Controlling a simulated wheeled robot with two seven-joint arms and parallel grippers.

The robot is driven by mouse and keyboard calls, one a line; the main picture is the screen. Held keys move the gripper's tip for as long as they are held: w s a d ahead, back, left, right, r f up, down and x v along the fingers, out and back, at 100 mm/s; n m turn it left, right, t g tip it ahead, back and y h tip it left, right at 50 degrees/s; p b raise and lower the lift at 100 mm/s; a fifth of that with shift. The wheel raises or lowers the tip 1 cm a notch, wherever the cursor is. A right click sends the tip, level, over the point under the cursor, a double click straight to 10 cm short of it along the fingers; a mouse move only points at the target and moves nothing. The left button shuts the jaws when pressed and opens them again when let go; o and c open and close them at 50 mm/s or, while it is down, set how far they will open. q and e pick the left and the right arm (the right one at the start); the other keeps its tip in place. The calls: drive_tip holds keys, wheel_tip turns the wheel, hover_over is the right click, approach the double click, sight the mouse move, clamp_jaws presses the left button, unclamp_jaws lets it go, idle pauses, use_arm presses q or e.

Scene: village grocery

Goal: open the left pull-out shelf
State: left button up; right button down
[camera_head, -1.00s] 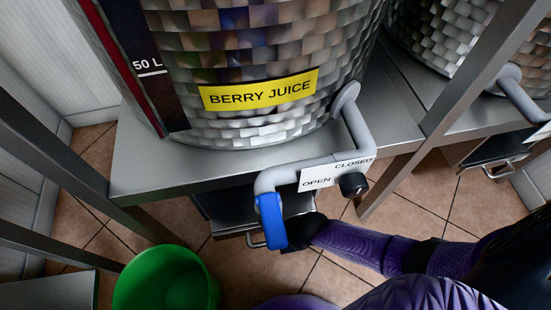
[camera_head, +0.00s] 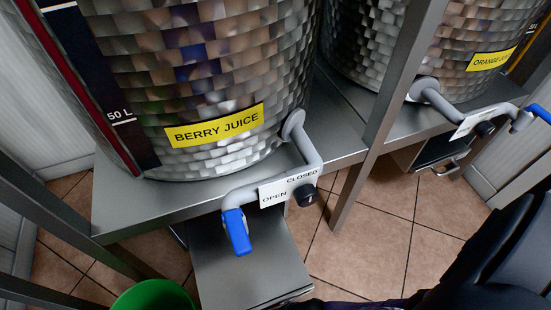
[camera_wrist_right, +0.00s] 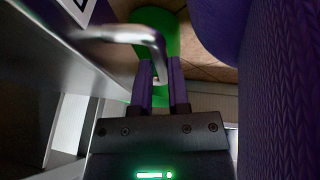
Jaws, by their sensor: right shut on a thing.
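The left pull-out shelf (camera_head: 245,270) is a flat metal plate under the berry juice tank (camera_head: 190,90). It stands well out from below the counter in the head view, and its front edge lies near the bottom of the picture. In the right wrist view, my right gripper (camera_wrist_right: 162,78) has its purple fingers closed around the bent metal handle (camera_wrist_right: 135,34) of the shelf. The head view does not show this gripper, only part of my right arm at the lower right. My left gripper is in neither current view.
A grey pipe with a blue tap lever (camera_head: 237,231) and an OPEN/CLOSED sign (camera_head: 287,190) hangs above the shelf. A green bucket (camera_head: 155,296) stands at the lower left. A second shelf (camera_head: 432,152) lies under the orange juice tank (camera_head: 400,45).

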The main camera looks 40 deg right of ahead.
drive_tip(key=shift+d, duration=0.1)
drive_tip(key=c, duration=0.6)
unclamp_jaws()
use_arm(q)
drive_tip(key=p+v, duration=0.7)
drive_tip(key=shift+w+a+t+p, duration=0.3)
drive_tip(key=shift+w+t+p, duration=0.1)
use_arm(e)
drive_tip(key=v, duration=0.9)
drive_tip(key=shift+s+d+r, duration=0.1)
drive_tip(key=shift+d+r, duration=0.05)
drive_tip(key=shift+r, duration=0.2)
use_arm(q)
drive_tip(key=shift+f, duration=0.1)
